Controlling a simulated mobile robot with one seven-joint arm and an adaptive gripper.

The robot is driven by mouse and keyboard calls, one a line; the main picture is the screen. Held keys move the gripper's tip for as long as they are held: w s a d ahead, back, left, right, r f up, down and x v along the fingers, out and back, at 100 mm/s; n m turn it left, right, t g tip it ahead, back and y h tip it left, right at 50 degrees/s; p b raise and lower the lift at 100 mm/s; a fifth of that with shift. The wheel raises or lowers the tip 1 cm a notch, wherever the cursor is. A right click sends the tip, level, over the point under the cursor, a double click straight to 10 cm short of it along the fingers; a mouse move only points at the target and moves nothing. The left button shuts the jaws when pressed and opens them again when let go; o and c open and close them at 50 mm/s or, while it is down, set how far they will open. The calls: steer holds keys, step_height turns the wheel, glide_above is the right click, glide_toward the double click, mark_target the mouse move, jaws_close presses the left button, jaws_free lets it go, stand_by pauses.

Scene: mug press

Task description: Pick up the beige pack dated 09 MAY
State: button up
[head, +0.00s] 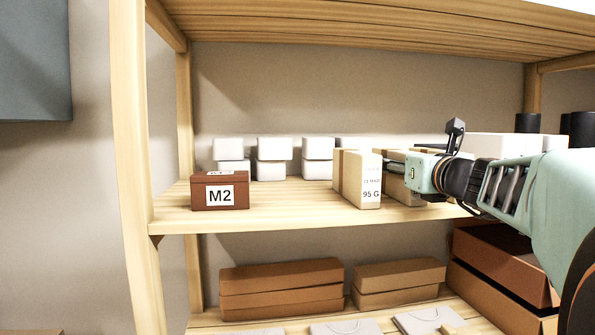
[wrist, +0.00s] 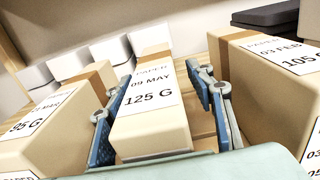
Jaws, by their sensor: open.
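The beige pack dated 09 MAY (wrist: 150,135) stands upright in the middle of the wrist view, with a label reading PAPER, 09 MAY, 125 G and a brown band at its back. My gripper (wrist: 157,77) is open, with one blue-grey finger along each side of this pack. Whether either finger touches it I cannot tell. In the head view a beige pack beside the 95 G one (head: 400,192) is partly hidden behind my gripper; its date cannot be read there.
A beige 95 G pack (wrist: 38,130) stands close on the left and a 03 FEB 105 G pack (wrist: 270,95) on the right. White boxes (head: 272,160) stand behind. A brown M2 box (head: 220,191) sits left on the shelf (head: 275,218). Another shelf board (head: 370,22) is overhead.

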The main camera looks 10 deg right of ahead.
steer(key=shift+w, duration=0.15)
steer(key=shift+s, duration=0.2)
jaws_close()
steer(key=shift+r, duration=0.15)
steer(key=shift+r, duration=0.1)
